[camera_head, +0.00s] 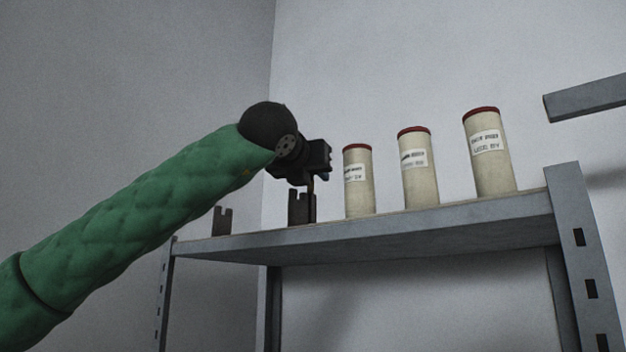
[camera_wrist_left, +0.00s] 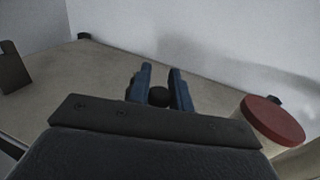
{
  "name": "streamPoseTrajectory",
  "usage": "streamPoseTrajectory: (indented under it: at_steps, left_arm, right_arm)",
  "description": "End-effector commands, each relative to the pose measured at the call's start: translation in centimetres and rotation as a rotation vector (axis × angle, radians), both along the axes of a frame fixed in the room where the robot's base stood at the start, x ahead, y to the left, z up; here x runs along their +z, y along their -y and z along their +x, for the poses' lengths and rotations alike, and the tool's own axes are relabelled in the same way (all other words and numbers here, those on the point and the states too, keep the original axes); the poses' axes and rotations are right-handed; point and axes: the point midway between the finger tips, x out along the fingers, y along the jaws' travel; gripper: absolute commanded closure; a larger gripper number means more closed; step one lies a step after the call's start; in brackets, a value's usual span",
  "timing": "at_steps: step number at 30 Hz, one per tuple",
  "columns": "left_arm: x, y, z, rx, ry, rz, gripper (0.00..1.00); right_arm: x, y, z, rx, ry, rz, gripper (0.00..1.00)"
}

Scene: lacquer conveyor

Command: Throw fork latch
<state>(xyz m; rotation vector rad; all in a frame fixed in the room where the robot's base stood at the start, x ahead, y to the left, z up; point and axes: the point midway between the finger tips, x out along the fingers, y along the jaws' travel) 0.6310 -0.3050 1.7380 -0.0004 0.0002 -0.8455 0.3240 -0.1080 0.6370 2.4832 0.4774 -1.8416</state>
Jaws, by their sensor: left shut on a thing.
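My left gripper (camera_head: 310,178) is above the left part of the shelf. It is shut on a dark latch handle (camera_head: 311,190), a thin upright piece whose round black end shows between the blue fingers in the left wrist view (camera_wrist_left: 159,96). A dark forked bracket (camera_head: 296,209) stands on the shelf just below the gripper. A second dark forked bracket (camera_head: 222,222) stands farther left, near the shelf's end. How the handle sits against the nearer fork is too dark and small to tell. My right gripper is out of view.
Three cream canisters with red lids (camera_head: 358,185) (camera_head: 418,172) (camera_head: 490,155) stand in a row right of the gripper; the nearest one's lid is close by in the left wrist view (camera_wrist_left: 272,121). The grey metal shelf (camera_head: 440,226) ends at an upright post (camera_head: 582,255). Walls stand behind.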

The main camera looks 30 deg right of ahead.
Motion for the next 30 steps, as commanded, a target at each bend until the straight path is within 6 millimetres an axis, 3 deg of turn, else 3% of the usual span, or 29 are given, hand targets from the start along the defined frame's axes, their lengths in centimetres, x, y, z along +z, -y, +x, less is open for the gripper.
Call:
streamPoseTrajectory:
  at_steps: [17, 18, 20, 30]
  left_arm:
    - [0.18, 0.00, -0.04, 0.008, 0.001, -0.001, 1.00]
    - [0.18, 0.00, -0.04, 0.008, 0.001, -0.001, 0.71]
    - [0.16, 0.00, -0.04, 0.008, 0.001, -0.001, 0.59]
    - [0.00, -0.18, -0.19, 0.008, 0.001, -0.001, 0.59]
  right_arm:
    - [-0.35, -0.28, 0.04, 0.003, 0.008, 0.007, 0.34]
    - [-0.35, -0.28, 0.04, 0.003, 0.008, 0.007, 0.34]
    - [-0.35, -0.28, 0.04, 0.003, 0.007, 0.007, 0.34]
    - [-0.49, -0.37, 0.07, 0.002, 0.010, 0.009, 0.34]
